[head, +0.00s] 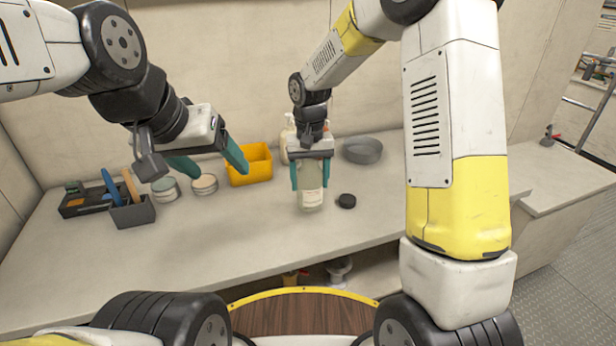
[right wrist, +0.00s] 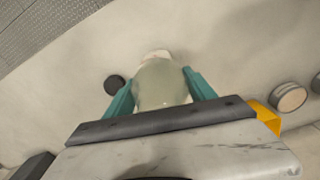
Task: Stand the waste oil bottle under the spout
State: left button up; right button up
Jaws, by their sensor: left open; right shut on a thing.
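A pale green translucent bottle with a white label (head: 311,198) stands upright at the middle of the counter; I take it for the waste oil bottle. My right gripper (head: 311,177) is shut on it from above, one teal finger on each side. The right wrist view shows the bottle (right wrist: 160,86) between the fingers. I cannot tell whether its base touches the counter. My left gripper (head: 212,163) is open and empty above the counter at the left, near the tins. I cannot make out a spout for certain.
A black round cap (head: 346,201) lies right of the bottle. Behind are a pale bottle (head: 288,140), a yellow bin (head: 250,170) and a grey pan (head: 362,151). Two tins (head: 204,184) and a grey holder (head: 133,213) are left. The front counter is clear; an open shelf lies below.

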aim_at(309, 190)
jog(key=shift+w+f, duration=0.2)
jog(key=shift+w, duration=0.15)
jog(key=shift+f, duration=1.55)
jog(key=shift+f, duration=0.2)
jog(key=o, duration=1.4)
